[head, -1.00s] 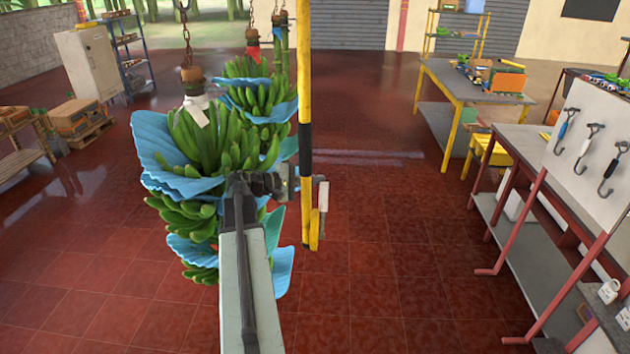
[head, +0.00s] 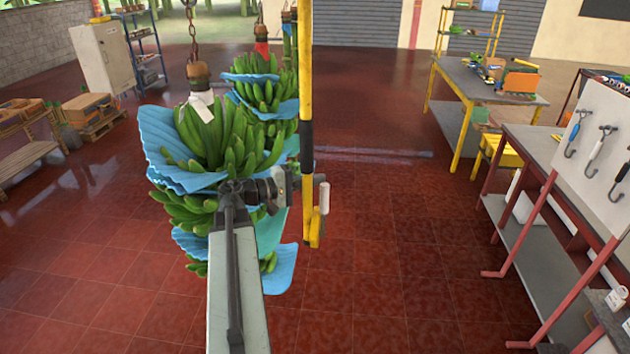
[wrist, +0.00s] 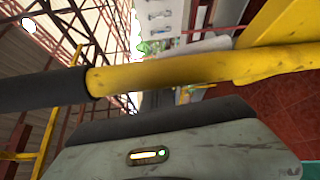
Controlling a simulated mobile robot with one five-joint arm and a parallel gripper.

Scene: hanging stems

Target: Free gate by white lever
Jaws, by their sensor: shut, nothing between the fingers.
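The gate is a hanging yellow and black post (head: 306,130) right of the nearest banana bunch in the head view. Its yellow lower end (head: 314,238) hangs above the floor. The white lever (head: 324,197) is a small upright piece on the right of the post's lower part. My gripper (head: 283,185) is shut and empty, just left of the post at about the lever's height. The fingertips are too small to make out, and I cannot tell whether they touch the post. In the wrist view the yellow and black post (wrist: 170,72) crosses close in front; I cannot make out the lever there.
The nearest banana bunch (head: 210,140), with blue sheets, hangs just left and behind my gripper. More bunches (head: 265,85) hang behind it. A hook board (head: 600,145) and red-legged bench (head: 530,145) stand at the right. The red floor between post and bench is clear.

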